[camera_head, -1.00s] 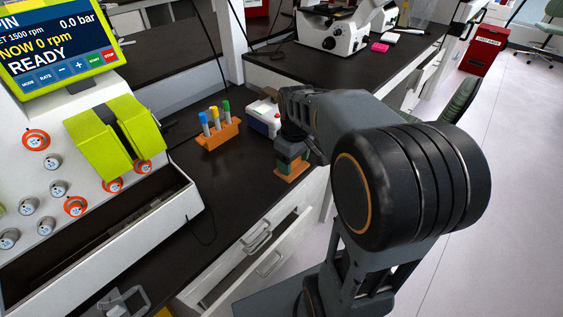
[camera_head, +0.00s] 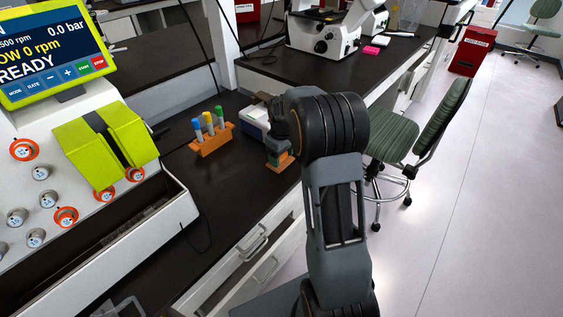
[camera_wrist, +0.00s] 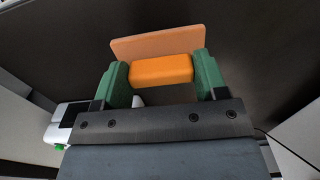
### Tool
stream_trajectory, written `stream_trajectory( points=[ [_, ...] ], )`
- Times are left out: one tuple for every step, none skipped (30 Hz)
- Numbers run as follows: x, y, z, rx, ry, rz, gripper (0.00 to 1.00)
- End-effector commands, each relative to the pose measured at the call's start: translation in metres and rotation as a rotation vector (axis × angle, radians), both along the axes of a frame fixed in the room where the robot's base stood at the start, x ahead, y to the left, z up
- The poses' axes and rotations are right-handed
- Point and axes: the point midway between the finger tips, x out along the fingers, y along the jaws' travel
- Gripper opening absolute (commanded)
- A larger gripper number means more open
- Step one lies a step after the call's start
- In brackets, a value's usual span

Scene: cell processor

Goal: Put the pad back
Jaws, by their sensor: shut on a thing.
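The orange pad (camera_wrist: 161,69) shows in the wrist view as a flat plate with a thicker orange block on the near side. My gripper (camera_wrist: 161,76) has its two green fingers closed on the sides of that block. In the head view, my gripper (camera_head: 277,151) is over the bench near its front edge, with an edge of the orange pad (camera_head: 287,164) showing below it. I cannot tell whether the pad touches the bench top. The cell processor (camera_head: 100,160), with its lime-green part and lit screen, stands at the left.
An orange rack (camera_head: 212,143) with several capped tubes stands left of my gripper. A white and blue device (camera_head: 254,122) is just behind it. Drawers (camera_head: 252,250) stick out below the bench. A green chair (camera_head: 395,138) stands on the floor at right.

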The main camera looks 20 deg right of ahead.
Motion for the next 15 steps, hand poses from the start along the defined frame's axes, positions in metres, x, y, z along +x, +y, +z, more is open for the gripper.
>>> stream_trajectory(
  points=[
    [0.003,-0.001,-0.005,0.000,0.001,0.000,0.17],
    [0.003,-0.001,-0.008,0.001,0.003,0.000,0.17],
    [0.002,-0.001,-0.014,0.001,0.003,0.000,0.17],
    [0.002,-0.001,-0.018,0.001,0.004,-0.001,0.17],
    [0.002,-0.001,-0.022,0.001,0.004,-0.001,0.17],
    [0.002,-0.001,-0.027,0.001,0.004,-0.001,0.17],
    [0.002,-0.001,-0.031,0.001,0.004,-0.001,0.17],
    [0.002,-0.001,-0.033,0.001,0.004,-0.001,0.17],
    [0.002,-0.001,-0.034,0.000,0.001,-0.001,0.17],
    [0.002,-0.001,-0.034,0.000,0.000,-0.001,0.17],
    [0.002,-0.001,-0.034,0.000,0.000,-0.001,0.17],
    [0.002,-0.001,-0.034,0.000,0.000,-0.001,0.17],
    [0.002,-0.001,-0.034,0.000,0.000,-0.001,0.17],
    [0.002,-0.001,-0.034,0.000,0.000,-0.001,0.17],
    [0.002,-0.001,-0.034,0.000,0.000,-0.001,0.17]
  ],
)
